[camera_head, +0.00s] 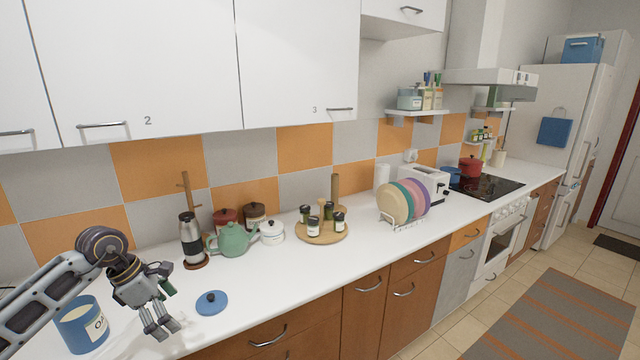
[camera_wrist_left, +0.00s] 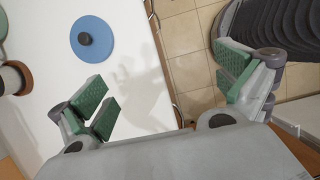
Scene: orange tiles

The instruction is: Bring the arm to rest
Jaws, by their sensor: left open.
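My left arm comes in from the left in the head view, bent at the elbow. Its left gripper (camera_head: 163,322) hangs over the front part of the white counter, open and empty. In the left wrist view the green-padded fingers (camera_wrist_left: 165,92) stand wide apart with nothing between them. A blue lid with a dark knob (camera_head: 211,302) lies flat on the counter just right of the gripper, apart from it. The lid also shows at the upper left of the left wrist view (camera_wrist_left: 92,41). My right gripper is in neither view.
A blue canister (camera_head: 82,326) without a lid stands close beside my left arm. A steel flask (camera_head: 191,240), green teapot (camera_head: 232,240), white pot (camera_head: 272,232) and wooden tray with jars (camera_head: 321,237) stand along the back. The counter right of the lid is clear.

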